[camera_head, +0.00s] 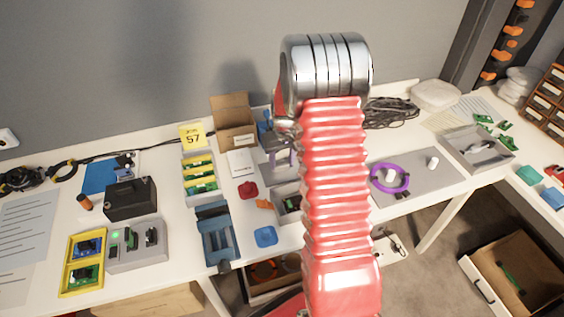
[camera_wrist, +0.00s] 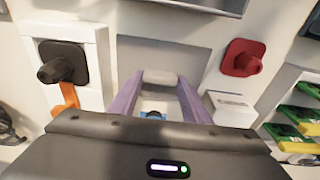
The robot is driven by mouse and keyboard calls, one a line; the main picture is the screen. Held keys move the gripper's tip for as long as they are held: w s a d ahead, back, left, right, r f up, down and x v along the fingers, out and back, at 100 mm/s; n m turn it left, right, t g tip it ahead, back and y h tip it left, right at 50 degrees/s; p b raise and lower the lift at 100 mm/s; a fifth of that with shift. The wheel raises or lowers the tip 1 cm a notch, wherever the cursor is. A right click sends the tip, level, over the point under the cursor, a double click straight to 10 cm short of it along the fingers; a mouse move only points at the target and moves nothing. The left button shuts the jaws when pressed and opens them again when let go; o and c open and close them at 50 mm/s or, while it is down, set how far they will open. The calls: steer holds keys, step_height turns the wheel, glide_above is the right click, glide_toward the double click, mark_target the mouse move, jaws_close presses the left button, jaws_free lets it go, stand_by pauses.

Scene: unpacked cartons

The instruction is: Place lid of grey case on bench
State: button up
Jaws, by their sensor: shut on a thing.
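My gripper (camera_wrist: 158,80) has purple fingers, shut on the pale knob of the grey lid (camera_wrist: 165,52) in the wrist view. The flat grey plate lies beyond the fingertips, close over the white bench; I cannot tell whether it touches. In the head view my arm hides most of the gripper, with some purple finger (camera_head: 284,158) showing at its left. An open grey case (camera_head: 279,212) with something green and dark inside stands nearer the camera, partly behind my arm. Its edge seems to show at the top of the wrist view (camera_wrist: 205,8).
A red knobbed piece (camera_wrist: 241,60) and a small white box (camera_wrist: 230,108) lie right of the lid in the wrist view; a black knobbed piece (camera_wrist: 63,62) is left. A cardboard box (camera_head: 234,135) stands behind.

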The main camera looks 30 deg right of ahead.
mark_target(283, 174)
steer(key=o, duration=1.1)
steer(key=r, duration=0.4)
steer(key=s+r, duration=0.1)
steer(key=r, duration=0.7)
steer(key=shift+s+a, duration=0.2)
steer(key=shift+s, duration=0.05)
steer(key=shift+r, duration=0.1)
